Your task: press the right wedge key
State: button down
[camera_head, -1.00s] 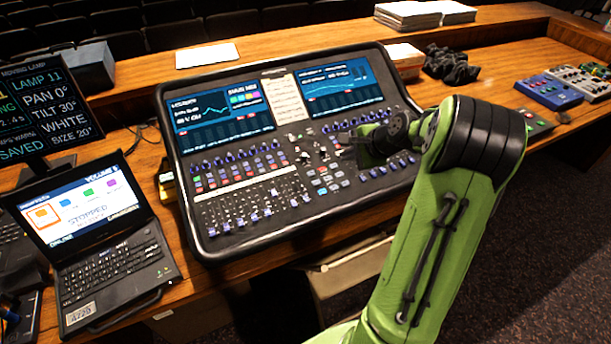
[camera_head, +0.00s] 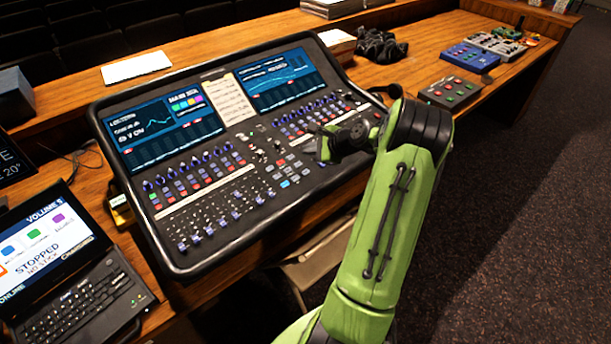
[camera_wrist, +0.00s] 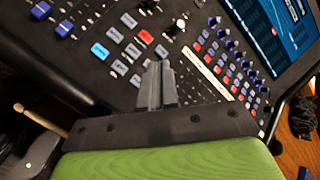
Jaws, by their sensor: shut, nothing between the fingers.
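The mixing desk (camera_head: 215,155) is a black console with two screens, rows of blue knobs, faders and small coloured keys. A cluster of light blue, white and red keys (camera_head: 287,173) sits right of its middle. The labels are too small to read, so I cannot tell which is the right wedge key. My gripper (camera_head: 322,148) is shut and empty over the desk's right half. In the wrist view its fingertips (camera_wrist: 158,72) are together, pointing at the keys; contact cannot be told.
A laptop (camera_head: 75,270) showing STOPPED stands at the left front. A small box with coloured buttons (camera_head: 450,93) and a blue box (camera_head: 470,56) sit on the wooden counter at right. Carpeted floor is free at right.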

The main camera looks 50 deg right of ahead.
aim_at(306, 172)
jog(key=f+b, duration=0.1)
jog(key=f, duration=0.1)
jog(key=f+b, duration=0.2)
jog(key=f, duration=0.1)
jog(key=shift+w+f, duration=0.3)
jog(key=shift+f, duration=0.05)
jog(key=shift+f+b, duration=0.3)
jog(key=shift+b, duration=0.05)
dwell(1.2)
jog(key=shift+w+f, duration=0.1)
jog(key=shift+f, duration=0.3)
jog(key=shift+f, duration=0.35)
dwell(0.4)
jog(key=shift+r+p, duration=0.65)
jog(key=shift+r, duration=0.15)
